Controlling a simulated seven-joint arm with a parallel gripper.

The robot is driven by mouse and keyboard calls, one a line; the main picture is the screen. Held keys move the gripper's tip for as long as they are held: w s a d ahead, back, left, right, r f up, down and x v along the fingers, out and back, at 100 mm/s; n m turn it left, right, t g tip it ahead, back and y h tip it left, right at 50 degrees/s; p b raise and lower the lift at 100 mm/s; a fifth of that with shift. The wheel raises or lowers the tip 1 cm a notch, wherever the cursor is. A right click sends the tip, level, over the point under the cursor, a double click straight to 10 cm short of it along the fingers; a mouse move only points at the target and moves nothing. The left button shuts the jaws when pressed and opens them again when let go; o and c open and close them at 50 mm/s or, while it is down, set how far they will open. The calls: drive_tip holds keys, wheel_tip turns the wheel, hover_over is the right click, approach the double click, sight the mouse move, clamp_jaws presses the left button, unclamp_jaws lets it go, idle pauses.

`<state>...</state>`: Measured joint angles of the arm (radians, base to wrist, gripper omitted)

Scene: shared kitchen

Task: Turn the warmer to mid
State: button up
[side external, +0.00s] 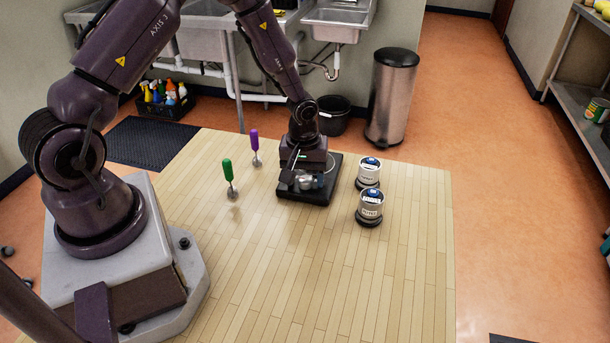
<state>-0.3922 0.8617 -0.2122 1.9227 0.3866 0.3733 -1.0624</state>
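A low black square unit (334,168), which looks like the warmer, sits on the wooden table toward the back. My gripper (305,182) is low over the middle and front of it. Small silver parts show there, and I cannot tell which belong to the gripper and which to the warmer. The warmer's knob and its setting cannot be made out. Whether the gripper touches the warmer, or is open or shut, is too small to tell.
Two labelled canisters with blue tops, a rear one (369,174) and a front one (370,208), stand right of the warmer. A green-handled tool (228,172) and a purple-handled tool (254,142) stand upright to its left. The table's front (310,280) is clear.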

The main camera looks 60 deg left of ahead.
drive_tip(key=c, duration=0.9)
drive_tip(key=shift+m, duration=0.3)
drive_tip(key=m, duration=0.3)
drive_tip(key=shift+m, duration=0.3)
drive_tip(key=m, duration=0.9)
drive_tip(key=shift+m+g, duration=0.3)
drive_tip(key=shift+m, duration=1.7)
